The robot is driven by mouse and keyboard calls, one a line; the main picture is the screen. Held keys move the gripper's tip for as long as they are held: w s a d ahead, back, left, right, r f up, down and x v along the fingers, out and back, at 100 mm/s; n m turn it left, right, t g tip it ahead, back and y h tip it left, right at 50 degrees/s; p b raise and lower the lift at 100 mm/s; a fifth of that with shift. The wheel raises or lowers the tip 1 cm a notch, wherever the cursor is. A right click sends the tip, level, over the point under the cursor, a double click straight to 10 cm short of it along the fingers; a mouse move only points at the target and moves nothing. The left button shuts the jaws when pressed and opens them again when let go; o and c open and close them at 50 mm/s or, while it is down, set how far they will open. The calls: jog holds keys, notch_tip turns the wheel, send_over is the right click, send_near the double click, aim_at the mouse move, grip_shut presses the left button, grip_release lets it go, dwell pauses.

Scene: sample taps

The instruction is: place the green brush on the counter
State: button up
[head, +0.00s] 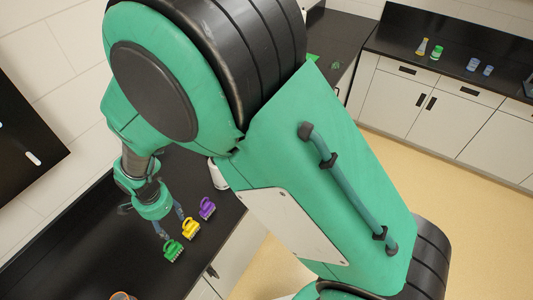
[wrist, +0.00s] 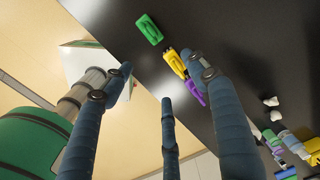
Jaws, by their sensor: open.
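The green brush (head: 173,250) rests on the black counter (head: 85,245), nearest the bottom of a row of brushes in the head view. In the wrist view the green brush (wrist: 149,29) lies beyond the fingertips, apart from them. My gripper (head: 170,222) is above the counter beside the row, its fingers spread near the green and yellow brushes. Its fingers also show in the wrist view (wrist: 163,72), wide apart with nothing between them. Exact height above the brushes is hard to tell.
An orange-rimmed container (head: 121,296) is at the bottom edge. Several small bottles (wrist: 290,142) show at right in the wrist view. Glassware (head: 422,47) stands on a far counter.

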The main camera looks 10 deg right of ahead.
jog(key=w+d+r+n+t, duration=0.1)
jog(key=d+r+n, duration=0.1)
jog(key=d+r, duration=0.95)
jog(key=w+d+r+n+t, duration=0.1)
jog(key=w+d+r+n, duration=0.1)
jog(key=d+r, duration=0.95)
jog(key=s+d+r+n+t, duration=0.1)
jog(key=s+d+r+n, duration=0.1)
jog(key=s+d+r, duration=0.4)
jog(key=s+d+r+n+t, duration=0.2)
jog(key=s+d+r, duration=0.4)
jog(key=s+d, duration=0.4)
jog(key=d, duration=0.3)
jog(key=shift+d+r, duration=0.25)
jog(key=shift+r, duration=0.1)
jog(key=shift+f, duration=0.1)
notch_tip(320, 180, down, 18)
jog(key=b, duration=1.8)
